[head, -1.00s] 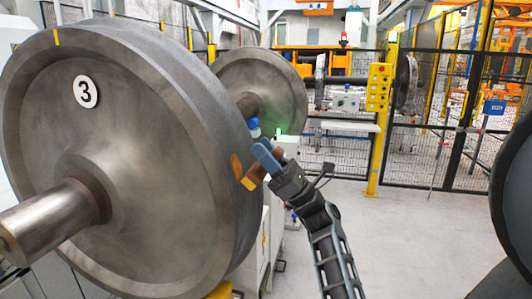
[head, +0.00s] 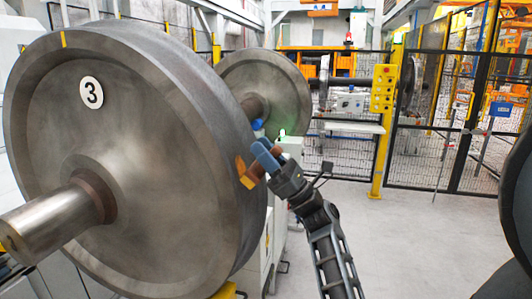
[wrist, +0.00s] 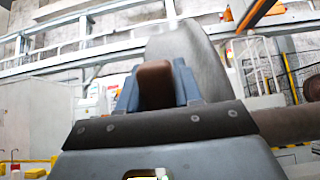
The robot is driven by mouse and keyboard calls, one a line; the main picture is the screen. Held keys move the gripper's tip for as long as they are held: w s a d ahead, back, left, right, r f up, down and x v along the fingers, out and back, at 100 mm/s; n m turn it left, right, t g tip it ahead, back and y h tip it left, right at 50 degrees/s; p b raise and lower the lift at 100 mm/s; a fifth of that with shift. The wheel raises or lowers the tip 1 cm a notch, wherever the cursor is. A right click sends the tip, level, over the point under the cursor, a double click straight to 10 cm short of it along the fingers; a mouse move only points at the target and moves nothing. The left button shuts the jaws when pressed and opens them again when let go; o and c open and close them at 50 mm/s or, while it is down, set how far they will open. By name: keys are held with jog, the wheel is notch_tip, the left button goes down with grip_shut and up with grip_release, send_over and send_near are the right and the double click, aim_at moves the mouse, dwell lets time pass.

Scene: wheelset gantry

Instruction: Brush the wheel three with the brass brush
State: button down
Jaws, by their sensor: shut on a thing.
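Wheel three (head: 130,175) is the large grey steel wheel filling the left of the head view, with a round "3" plate on its face. An orange-brown patch (head: 240,165) shows on its tread at the right edge. My gripper (head: 264,157), with blue fingers, is beside that tread. It is shut on the brass brush (head: 248,181), whose yellow end points at the tread just below the patch. I cannot tell whether the bristles touch. In the wrist view the brush's brown block (wrist: 155,84) sits between the fingers, and a grey wheel surface rises behind it.
A second wheel (head: 270,85) stands behind on the same axle. Another dark wheel (head: 518,200) edges in at the right. A yellow control post (head: 382,110) and black mesh fence (head: 445,150) stand behind. The floor (head: 400,230) between is clear.

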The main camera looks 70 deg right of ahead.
jog(key=shift+w+r+p, duration=0.15)
jog(key=shift+r+p, duration=0.3)
jog(key=shift+r, duration=0.35)
jog(key=shift+w+r+p, duration=0.15)
jog(key=shift+r+p, duration=0.3)
jog(key=shift+r, duration=0.3)
jog(key=r, duration=0.1)
jog(key=w+r+p, duration=0.1)
jog(key=r+p, duration=0.1)
jog(key=shift+w+a+r, duration=0.1)
jog(key=shift+w+r, duration=0.1)
jog(key=shift+w, duration=0.05)
jog(key=shift+s+f+b, duration=0.2)
jog(key=shift+f+b, duration=0.5)
jog(key=shift+f, duration=0.3)
jog(key=shift+s+f+b, duration=0.15)
jog(key=shift+f+b, duration=0.55)
jog(key=shift+f, duration=0.3)
jog(key=shift+s+f+b, duration=0.3)
jog(key=shift+f+b, duration=0.4)
jog(key=shift+f, duration=0.2)
jog(key=shift+s+f+b, duration=0.3)
jog(key=shift+f+b, duration=0.4)
jog(key=shift+f, duration=0.2)
jog(key=shift+a, duration=0.1)
jog(key=shift+r, duration=0.2)
